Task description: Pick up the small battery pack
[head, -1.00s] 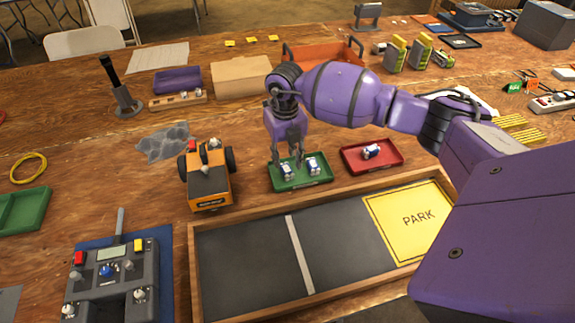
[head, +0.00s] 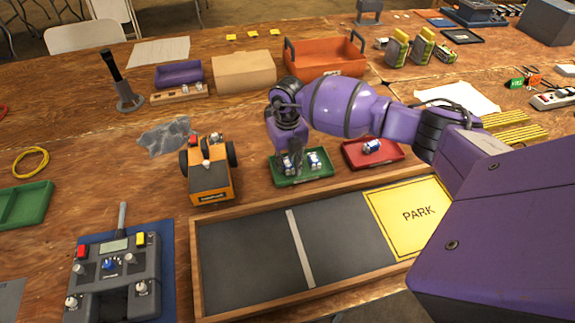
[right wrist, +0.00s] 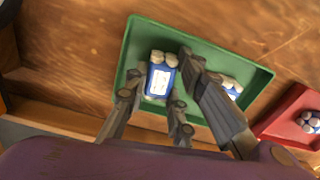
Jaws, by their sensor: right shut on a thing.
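A small blue and white battery pack (right wrist: 160,78) lies in the green tray (right wrist: 253,75), between the fingers of my right gripper (right wrist: 158,92). The gripper is shut on it, down at the tray. In the head view the right gripper (head: 290,165) covers most of that pack. A second pack (head: 314,161) sits beside it in the same green tray (head: 320,176); in the right wrist view a finger partly hides this pack (right wrist: 232,87). A third pack (head: 372,146) lies in the red tray to the right. My left gripper is not in view.
An orange toy vehicle (head: 209,178) stands left of the green tray. The wood-framed track with a yellow PARK pad (head: 417,214) lies just in front. The red tray (head: 391,157) is close on the right. An orange bin (head: 325,54) stands behind my arm.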

